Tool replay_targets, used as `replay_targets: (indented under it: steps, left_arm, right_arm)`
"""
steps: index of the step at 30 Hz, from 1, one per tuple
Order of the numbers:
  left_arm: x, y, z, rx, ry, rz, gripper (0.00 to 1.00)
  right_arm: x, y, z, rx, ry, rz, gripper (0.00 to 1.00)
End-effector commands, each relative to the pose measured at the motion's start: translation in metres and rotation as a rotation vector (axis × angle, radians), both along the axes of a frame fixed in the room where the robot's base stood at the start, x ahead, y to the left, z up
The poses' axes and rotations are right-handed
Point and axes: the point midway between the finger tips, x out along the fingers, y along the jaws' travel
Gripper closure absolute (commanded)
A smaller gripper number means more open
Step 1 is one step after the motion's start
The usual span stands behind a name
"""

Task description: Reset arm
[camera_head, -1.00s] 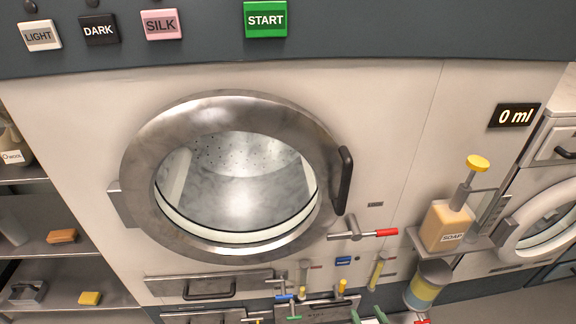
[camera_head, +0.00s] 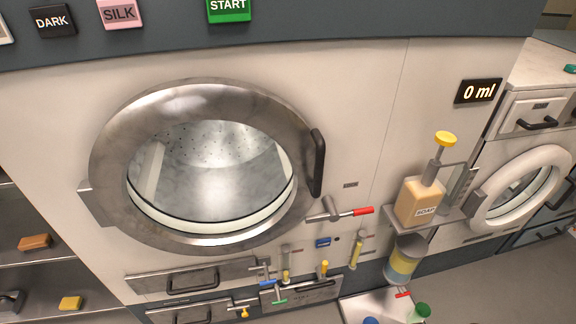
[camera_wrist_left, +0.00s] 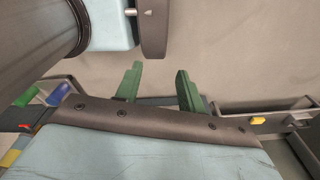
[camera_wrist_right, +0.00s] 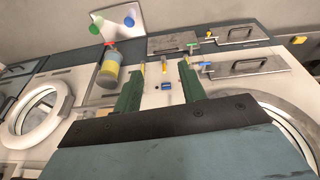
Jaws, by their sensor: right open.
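My left gripper (camera_wrist_left: 157,88) shows in the left wrist view with its two green fingers apart and nothing between them. My right gripper (camera_wrist_right: 160,85) shows in the right wrist view, also open and empty, with its green fingers spread in front of the machine's lower panel. Neither gripper shows in the head view. The large washing machine has a round steel door (camera_head: 203,165) with a black handle (camera_head: 317,163); the door is shut and the drum behind its glass looks empty.
A soap dispenser (camera_head: 421,201) with a yellow pump sits on a bracket right of the door, above a yellow-blue container (camera_head: 405,260). A red-tipped lever (camera_head: 362,211) sticks out nearby. Drawers (camera_head: 193,279) lie below the door. Shelves (camera_head: 40,275) stand at the left, a second machine (camera_head: 520,187) at the right.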

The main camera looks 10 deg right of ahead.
Motion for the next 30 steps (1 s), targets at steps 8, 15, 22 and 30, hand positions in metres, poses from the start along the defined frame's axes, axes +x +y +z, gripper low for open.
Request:
replay_targets:
  steps: [8, 15, 22, 30]
  left_arm:
    - [0.002, 0.008, -0.023, 0.012, 0.0, -0.004, 0.61]
    - [0.004, 0.018, -0.047, 0.023, -0.001, -0.009, 0.61]
    - [0.007, 0.032, -0.085, 0.043, -0.002, -0.015, 0.61]
    - [0.011, 0.049, -0.127, 0.066, -0.003, -0.024, 0.61]
  right_arm:
    - [0.012, -0.001, -0.084, -0.011, 0.026, 0.01, 0.59]
    - [0.014, -0.005, -0.177, -0.025, 0.056, 0.019, 0.59]
    - [-0.006, -0.02, -0.314, -0.049, 0.102, 0.034, 0.59]
    - [-0.066, -0.05, -0.458, -0.082, 0.157, 0.051, 0.59]
